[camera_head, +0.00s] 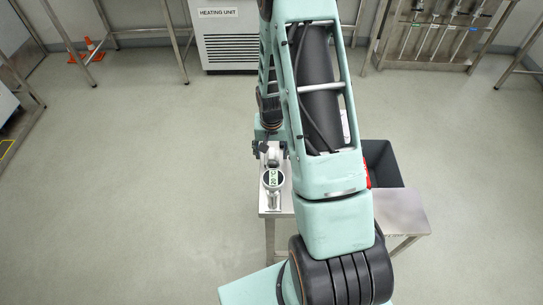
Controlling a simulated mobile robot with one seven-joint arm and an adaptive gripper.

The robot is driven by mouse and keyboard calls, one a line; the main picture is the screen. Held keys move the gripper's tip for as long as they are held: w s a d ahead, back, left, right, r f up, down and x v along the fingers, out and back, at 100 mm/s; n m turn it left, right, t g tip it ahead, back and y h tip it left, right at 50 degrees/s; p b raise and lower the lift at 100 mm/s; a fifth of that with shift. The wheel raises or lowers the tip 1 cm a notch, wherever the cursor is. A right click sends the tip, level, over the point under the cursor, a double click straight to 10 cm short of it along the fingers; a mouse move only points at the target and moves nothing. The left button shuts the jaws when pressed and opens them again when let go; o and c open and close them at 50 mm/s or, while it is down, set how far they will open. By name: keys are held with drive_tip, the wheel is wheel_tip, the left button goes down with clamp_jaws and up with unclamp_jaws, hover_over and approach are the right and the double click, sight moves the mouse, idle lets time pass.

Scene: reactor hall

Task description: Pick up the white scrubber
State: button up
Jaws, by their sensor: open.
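My arm reaches down across the middle of the head view and covers much of the work table (403,212). My gripper (269,150) is at the far left part of this table, open, and partly hidden by the arm. A small whitish part shows right at the gripper, too small to tell whether it is the white scrubber. I cannot make out the scrubber clearly elsewhere; it may be hidden behind my arm or gripper.
A heating unit (222,38) stands at the back. Open floor lies left and right.

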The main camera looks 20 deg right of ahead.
sight(271, 153)
drive_tip(key=shift+f, duration=0.3)
drive_tip(key=shift+c, duration=0.3)
drive_tip(key=c, duration=1.1)
wheel_tip(271, 153, up, 10)
drive_tip(key=shift+r+b, duration=0.1)
drive_tip(key=shift+b, duration=0.25)
